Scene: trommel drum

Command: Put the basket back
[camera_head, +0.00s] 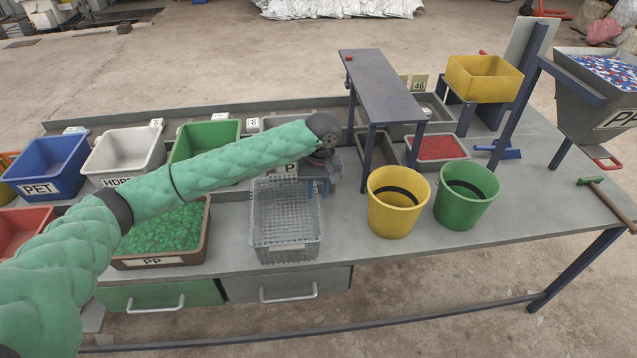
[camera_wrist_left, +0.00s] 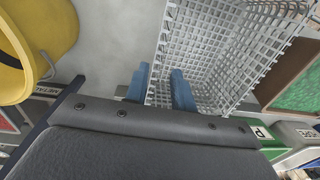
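The grey wire basket (camera_head: 286,240) stands upright and looks empty at the front of the bench, right of the green-pellet bin. It fills the upper right of the left wrist view (camera_wrist_left: 215,45). My left gripper (camera_head: 317,188) is at the basket's back right corner, pointing down. In the left wrist view its two blue fingers (camera_wrist_left: 160,88) are apart, with one beside the basket's side wall and the other over the mesh. I cannot tell whether either finger touches the wire. My right gripper is not in view.
A yellow bucket (camera_head: 397,205) and a green bucket (camera_head: 465,198) stand right of the basket. A brown bin (camera_head: 160,262) of green pellets is close on its left. Labelled bins line the back left. A blue-grey stand (camera_head: 385,85) rises behind the buckets.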

